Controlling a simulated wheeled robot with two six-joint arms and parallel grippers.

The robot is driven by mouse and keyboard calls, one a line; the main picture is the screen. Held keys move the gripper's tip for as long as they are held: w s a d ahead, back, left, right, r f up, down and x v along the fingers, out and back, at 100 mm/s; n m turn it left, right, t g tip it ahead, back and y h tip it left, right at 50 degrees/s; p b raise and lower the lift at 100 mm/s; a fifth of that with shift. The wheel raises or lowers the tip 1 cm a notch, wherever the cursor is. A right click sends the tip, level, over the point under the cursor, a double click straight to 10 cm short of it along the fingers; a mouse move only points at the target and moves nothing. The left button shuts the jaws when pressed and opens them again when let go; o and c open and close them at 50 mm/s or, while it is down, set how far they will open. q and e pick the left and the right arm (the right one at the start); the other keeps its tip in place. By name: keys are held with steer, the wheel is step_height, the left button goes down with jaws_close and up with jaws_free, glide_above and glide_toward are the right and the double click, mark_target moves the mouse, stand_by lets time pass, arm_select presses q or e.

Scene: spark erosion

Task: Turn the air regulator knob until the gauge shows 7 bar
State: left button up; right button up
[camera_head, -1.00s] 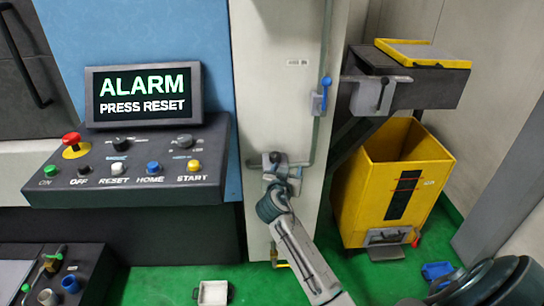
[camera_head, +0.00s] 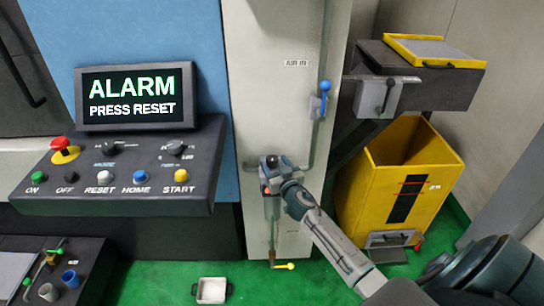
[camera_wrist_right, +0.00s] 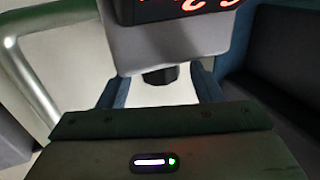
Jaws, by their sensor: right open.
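The air regulator (camera_head: 272,208) is on the pale column under the AIR IN label, partly hidden by my right gripper (camera_head: 272,165) in the head view. The right wrist view shows a grey housing (camera_wrist_right: 165,45) with a dark display carrying red digits (camera_wrist_right: 190,5), cut off and unreadable. A dark round knob (camera_wrist_right: 160,76) sticks out below the housing. The blue fingers of my right gripper (camera_wrist_right: 160,88) are open, one on each side of the knob, with a visible gap. Contact cannot be told. My left gripper is not in view.
A pipe with a blue-handled valve (camera_head: 324,88) runs down the column beside the regulator. A yellow-handled valve (camera_head: 285,266) is below. The control panel (camera_head: 120,165) with its ALARM screen (camera_head: 135,98) is left. A yellow bin (camera_head: 375,200) stands right.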

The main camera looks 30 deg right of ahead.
mark_target(273, 166)
steer(key=shift+w+d, duration=0.15)
steer(key=shift+w, duration=0.55)
steer(key=shift+w+d, duration=0.1)
steer(key=shift+w, duration=0.6)
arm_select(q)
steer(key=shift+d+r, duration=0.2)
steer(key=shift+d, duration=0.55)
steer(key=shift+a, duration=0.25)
arm_select(e)
steer(key=shift+c, duration=0.2)
